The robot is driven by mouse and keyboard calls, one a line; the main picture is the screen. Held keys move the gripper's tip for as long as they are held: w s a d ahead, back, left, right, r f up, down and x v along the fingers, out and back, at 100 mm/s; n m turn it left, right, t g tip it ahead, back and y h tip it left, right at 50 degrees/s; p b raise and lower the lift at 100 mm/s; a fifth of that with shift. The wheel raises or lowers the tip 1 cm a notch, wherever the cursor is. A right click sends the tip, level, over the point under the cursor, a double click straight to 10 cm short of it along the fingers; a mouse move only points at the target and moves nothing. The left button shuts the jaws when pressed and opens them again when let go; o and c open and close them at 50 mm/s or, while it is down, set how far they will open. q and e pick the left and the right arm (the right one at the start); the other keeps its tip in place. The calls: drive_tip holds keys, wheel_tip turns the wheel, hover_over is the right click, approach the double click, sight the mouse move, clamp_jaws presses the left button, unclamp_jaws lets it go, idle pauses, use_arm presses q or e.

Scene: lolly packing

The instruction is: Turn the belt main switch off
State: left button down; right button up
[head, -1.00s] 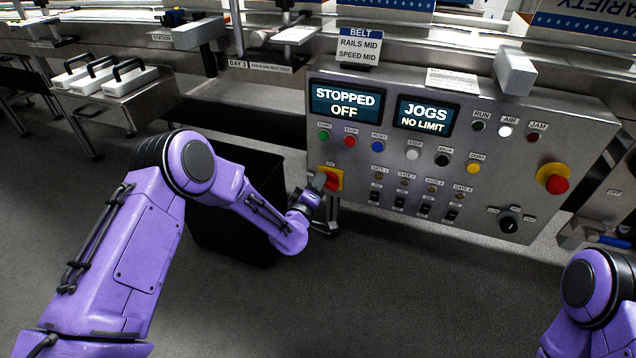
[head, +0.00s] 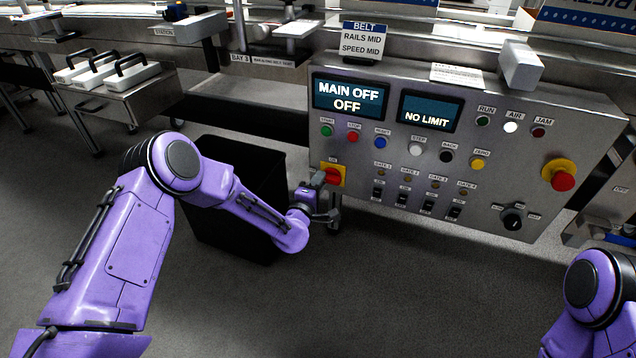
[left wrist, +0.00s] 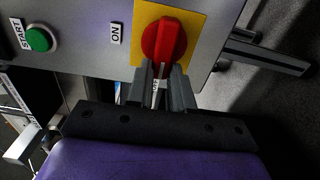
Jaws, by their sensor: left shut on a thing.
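The belt main switch (head: 333,175) is a red rotary handle on a yellow plate at the lower left of the control panel (head: 400,215). My left gripper (head: 322,182) is at the switch. In the left wrist view, the gripper (left wrist: 160,85) is shut on the lower end of the red handle (left wrist: 165,40), whose long side runs up and down in that picture. The left display (head: 347,97) reads MAIN OFF, OFF. The right display (head: 429,111) reads NO LIMIT. Only a purple part of my right arm shows at the lower right; its gripper is out of view.
Coloured push buttons, including green START (head: 327,130), sit above the switch. A red emergency knob (head: 563,181) on yellow and a black dial (head: 512,218) are on the panel's right. A black bin (head: 235,215) stands behind my left forearm. White cases (head: 103,72) sit at the upper left.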

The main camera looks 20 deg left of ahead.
use_arm(q)
drive_tip(key=shift+f, duration=0.15)
drive_tip(key=c, duration=1)
unclamp_jaws()
drive_tip(key=shift+s, duration=0.1)
drive_tip(key=s+p, duration=0.2)
drive_tip(key=s, duration=0.8)
drive_tip(key=shift+s+a, duration=0.15)
drive_tip(key=shift+s, duration=0.1)
